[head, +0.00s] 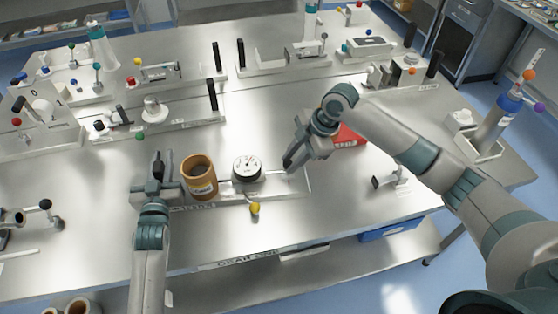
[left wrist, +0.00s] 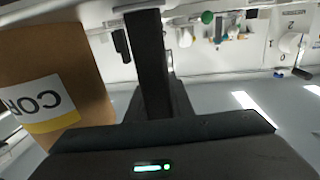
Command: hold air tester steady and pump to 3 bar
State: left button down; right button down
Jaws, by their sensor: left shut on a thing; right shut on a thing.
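The air tester (head: 232,199) is a pale plate near the table's front edge. It carries a round white-faced gauge (head: 247,167); the needle reading is too small to tell. A yellow ball knob (head: 255,208) sits at its front. My left gripper (head: 157,178) is shut on the dark upright handle (head: 158,163) at the tester's left end. The left wrist view shows a dark upright bar (left wrist: 150,65) close in front. My right gripper (head: 289,164) is shut at the tester's right end, on a part its fingers mostly hide.
A brown cardboard core (head: 200,178) stands between my left gripper and the gauge; its label shows in the left wrist view (left wrist: 40,103). A red box (head: 349,135) lies behind my right gripper. Several bench fixtures fill the back.

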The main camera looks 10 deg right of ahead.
jog(key=shift+s+d+f, duration=0.15)
jog(key=shift+d, duration=0.65)
jog(key=c, duration=1.5)
grip_release()
jog(key=shift+o, duration=0.2)
jog(key=shift+d+r, duration=0.15)
jog(key=shift+r, duration=0.4)
jog(key=v, duration=1.1)
jog(key=shift+d, duration=0.15)
jog(key=shift+s, duration=0.1)
